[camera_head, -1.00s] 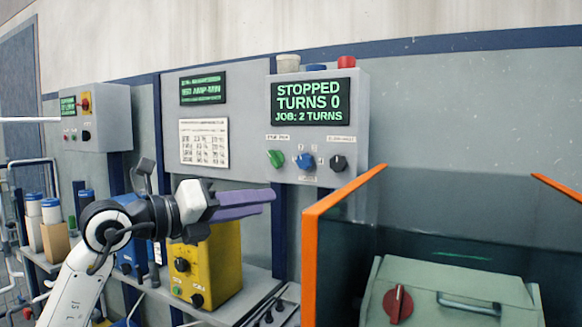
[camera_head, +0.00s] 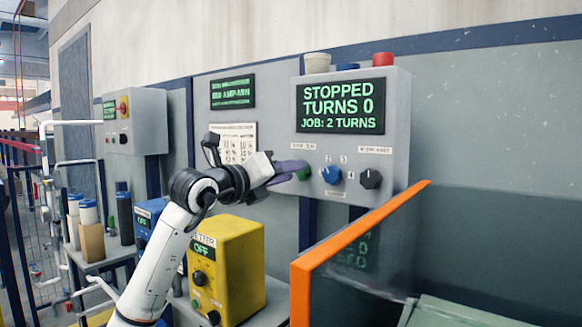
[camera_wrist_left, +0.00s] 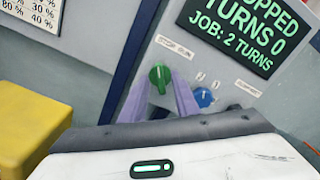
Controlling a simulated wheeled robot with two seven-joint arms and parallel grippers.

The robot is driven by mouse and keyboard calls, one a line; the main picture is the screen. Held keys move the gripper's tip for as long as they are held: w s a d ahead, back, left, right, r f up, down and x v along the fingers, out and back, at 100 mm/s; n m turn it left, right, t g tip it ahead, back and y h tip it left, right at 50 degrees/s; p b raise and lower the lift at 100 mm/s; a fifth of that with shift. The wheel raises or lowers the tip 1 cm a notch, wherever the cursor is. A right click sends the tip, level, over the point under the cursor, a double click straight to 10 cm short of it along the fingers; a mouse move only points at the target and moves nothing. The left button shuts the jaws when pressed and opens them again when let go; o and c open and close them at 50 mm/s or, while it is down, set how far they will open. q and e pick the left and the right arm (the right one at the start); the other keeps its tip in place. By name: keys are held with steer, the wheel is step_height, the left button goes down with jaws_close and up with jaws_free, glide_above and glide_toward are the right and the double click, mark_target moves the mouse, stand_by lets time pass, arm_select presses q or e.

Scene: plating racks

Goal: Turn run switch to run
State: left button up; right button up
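The run switch is a green knob (camera_head: 303,172) under a small label on the grey control box (camera_head: 400,110), below a screen (camera_head: 341,105) reading "STOPPED TURNS 0 JOB: 2 TURNS". In the left wrist view the green knob (camera_wrist_left: 160,77) shows under a "STOP RUN" label. My left gripper (camera_head: 298,170) reaches it from the left and partly hides it in the head view. In the wrist view its two purple fingers (camera_wrist_left: 160,95) are apart, one on each side of the knob; contact cannot be told. My right gripper is not in view.
A blue knob (camera_head: 331,174) and a black knob (camera_head: 371,179) sit right of the green one. An orange-edged clear guard (camera_head: 350,240) stands in front at lower right.

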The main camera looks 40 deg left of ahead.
arm_select(q)
steer(key=shift+w, duration=0.5)
jaws_close()
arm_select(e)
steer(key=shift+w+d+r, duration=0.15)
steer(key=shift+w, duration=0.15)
